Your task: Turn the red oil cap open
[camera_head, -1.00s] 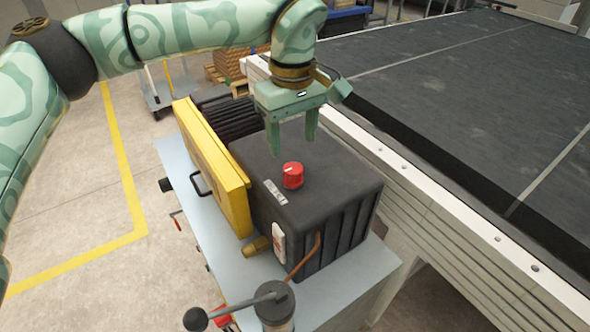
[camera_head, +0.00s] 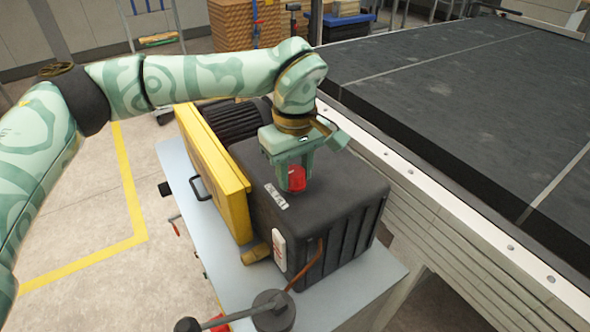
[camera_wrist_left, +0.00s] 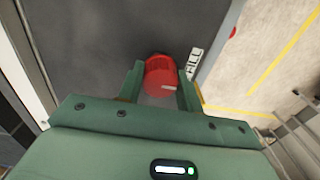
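The red oil cap (camera_head: 297,179) sits on top of the black pump housing (camera_head: 330,190). In the left wrist view the cap (camera_wrist_left: 161,78) shows between two green fingers, beside a white "FILL" label (camera_wrist_left: 194,63). My left gripper (camera_head: 296,184) points down over the housing, one finger on each side of the cap. My right gripper is not in view.
A yellow guard (camera_head: 215,165) stands left of the housing on a pale blue base (camera_head: 175,155). A black lever (camera_head: 235,310) is in front. A long dark conveyor bed (camera_head: 450,90) with a white side rail runs along the right. Floor at left is clear.

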